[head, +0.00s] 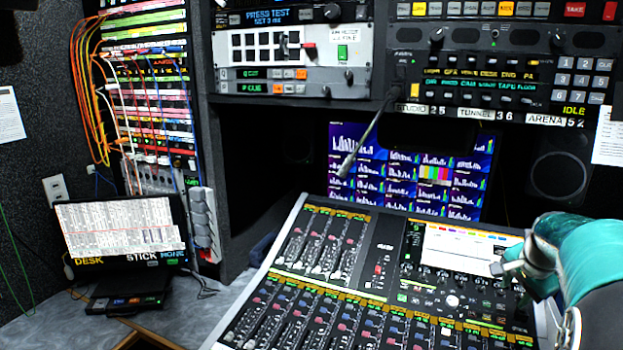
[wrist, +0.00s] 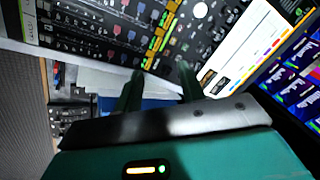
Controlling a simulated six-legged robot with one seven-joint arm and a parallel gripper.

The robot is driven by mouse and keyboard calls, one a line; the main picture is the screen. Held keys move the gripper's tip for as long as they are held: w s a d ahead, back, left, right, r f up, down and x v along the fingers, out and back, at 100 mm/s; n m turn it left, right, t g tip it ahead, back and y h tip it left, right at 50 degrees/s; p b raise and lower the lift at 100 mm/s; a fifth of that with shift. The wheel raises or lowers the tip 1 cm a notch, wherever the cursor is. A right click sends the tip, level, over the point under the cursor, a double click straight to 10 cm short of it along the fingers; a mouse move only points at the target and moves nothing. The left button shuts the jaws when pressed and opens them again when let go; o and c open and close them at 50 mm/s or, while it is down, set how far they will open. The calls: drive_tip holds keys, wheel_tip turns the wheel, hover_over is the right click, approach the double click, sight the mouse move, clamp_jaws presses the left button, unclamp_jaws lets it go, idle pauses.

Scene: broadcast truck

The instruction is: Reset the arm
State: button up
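My teal arm (head: 590,255) comes in at the right edge of the head view, over the right side of the mixing console (head: 375,220). In the wrist view my gripper (wrist: 160,72) shows two dark green fingers with a clear gap between them. Nothing is held between them. The fingers point toward the console, which lies tilted across the top of the wrist view (wrist: 85,30). I cannot tell whether the fingertips touch anything. The gripper's fingers are not clearly visible in the head view.
A wall of monitors (head: 355,150) stands behind the console, with a gooseneck microphone (head: 365,140) in front. Rack panels (head: 290,50) hang above. A laptop (head: 120,228) stands at the left by a cabled patch bay (head: 150,95).

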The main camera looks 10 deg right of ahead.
drive_tip(key=s+a+r+n, duration=0.2)
drive_tip(key=a, duration=0.5)
drive_tip(key=s+a+r+n+y, duration=0.1)
drive_tip(key=a+n, duration=0.2)
drive_tip(key=a, duration=0.4)
drive_tip(key=s+a+r+n, duration=0.2)
drive_tip(key=a, duration=0.4)
drive_tip(key=s+a+f+n, duration=0.1)
drive_tip(key=s+a+n, duration=0.3)
drive_tip(key=s+a, duration=0.3)
drive_tip(key=s+a+f+n+t+y, duration=0.1)
drive_tip(key=s+a+f+n, duration=0.1)
drive_tip(key=s+a+n, duration=0.2)
drive_tip(key=s+a, duration=0.2)
drive_tip(key=a, duration=0.2)
drive_tip(key=shift+s+f+n, duration=0.25)
drive_tip(key=shift+s+n, duration=0.15)
drive_tip(key=shift+w, duration=0.1)
